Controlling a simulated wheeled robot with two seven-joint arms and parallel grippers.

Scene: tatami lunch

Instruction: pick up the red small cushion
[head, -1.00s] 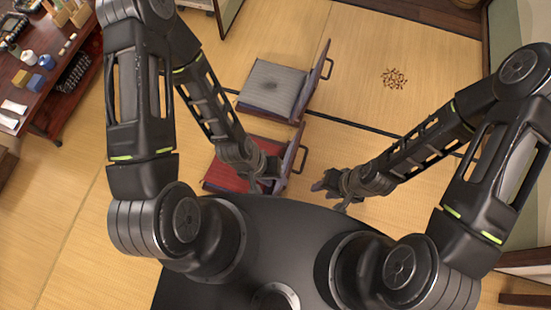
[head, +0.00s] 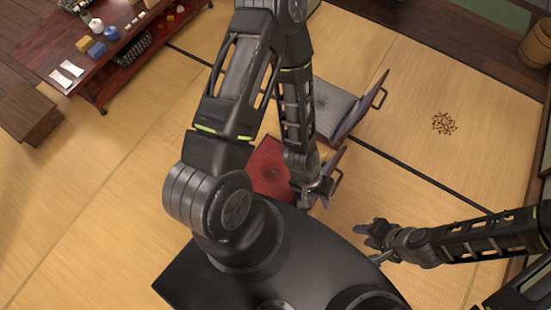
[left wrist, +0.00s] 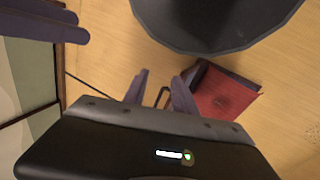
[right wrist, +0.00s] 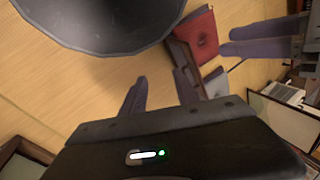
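The red small cushion (head: 267,168) lies on a low legless floor chair in the head view, partly hidden behind my left forearm. It also shows in the left wrist view (left wrist: 222,95), right of the fingers, and at the top of the right wrist view (right wrist: 197,37). My left gripper (head: 318,192) is by the chair's backrest, right of the cushion; its fingers are apart and empty in the left wrist view (left wrist: 160,92). My right gripper (head: 374,236) is further right over the mat, its fingers apart and empty in the right wrist view (right wrist: 160,90).
A second floor chair with a grey cushion (head: 332,108) stands behind the red one. A dark wooden table (head: 75,50) with small items is at the upper left, a wooden step (head: 30,112) near it. Tatami (head: 100,200) is bare at the left. A wooden bucket (head: 537,45) stands at far right.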

